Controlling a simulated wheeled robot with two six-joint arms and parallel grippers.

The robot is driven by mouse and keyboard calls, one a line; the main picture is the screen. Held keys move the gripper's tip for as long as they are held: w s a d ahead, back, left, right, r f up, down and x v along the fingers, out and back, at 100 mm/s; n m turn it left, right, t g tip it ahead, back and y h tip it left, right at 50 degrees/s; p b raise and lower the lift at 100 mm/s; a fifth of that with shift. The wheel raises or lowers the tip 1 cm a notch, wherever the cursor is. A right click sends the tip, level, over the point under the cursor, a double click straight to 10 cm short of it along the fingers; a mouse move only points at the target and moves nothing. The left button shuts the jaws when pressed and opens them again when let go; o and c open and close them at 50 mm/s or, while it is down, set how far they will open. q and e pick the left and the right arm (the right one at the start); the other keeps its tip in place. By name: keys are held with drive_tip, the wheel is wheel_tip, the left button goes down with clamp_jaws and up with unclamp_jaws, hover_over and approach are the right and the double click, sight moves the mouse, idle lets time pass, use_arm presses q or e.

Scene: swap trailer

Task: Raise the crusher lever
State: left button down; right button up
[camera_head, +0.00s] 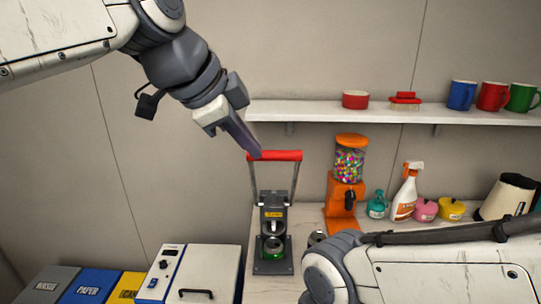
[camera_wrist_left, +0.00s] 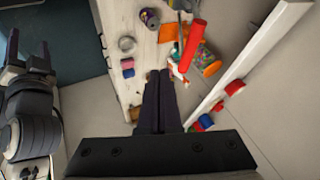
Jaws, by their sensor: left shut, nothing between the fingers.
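The can crusher (camera_head: 272,212) stands on the counter against the wall. Its lever has a red bar handle (camera_head: 276,155) on two grey rods that rise above the body. A green can (camera_head: 273,247) sits in the crusher's lower part. My left gripper (camera_head: 254,150) is shut and empty, its fingertips pointing down at the left end of the red handle. In the left wrist view the red handle (camera_wrist_left: 193,45) lies right of the shut fingertips (camera_wrist_left: 160,76); I cannot tell whether they touch.
An orange candy dispenser (camera_head: 345,190), a spray bottle (camera_head: 406,192) and small coloured pots stand right of the crusher. A wall shelf (camera_head: 330,110) holding mugs is above. A white box (camera_head: 196,270) and sorting bins (camera_head: 92,286) are at the lower left.

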sight(269, 155)
use_arm(q)
drive_tip(key=w+d+f+p, duration=0.1)
drive_tip(key=w+f, duration=0.1)
drive_tip(key=w+d+f+p, duration=0.1)
drive_tip(key=w, duration=0.1)
drive_tip(key=w+d+f+p, duration=0.1)
drive_tip(key=w+f, duration=0.1)
drive_tip(key=shift+f, duration=0.3)
drive_tip(key=shift+w+f, duration=0.1)
drive_tip(key=shift+w, duration=0.7)
use_arm(e)
drive_tip(key=shift+r, duration=1.8)
use_arm(q)
drive_tip(key=shift+a, duration=0.1)
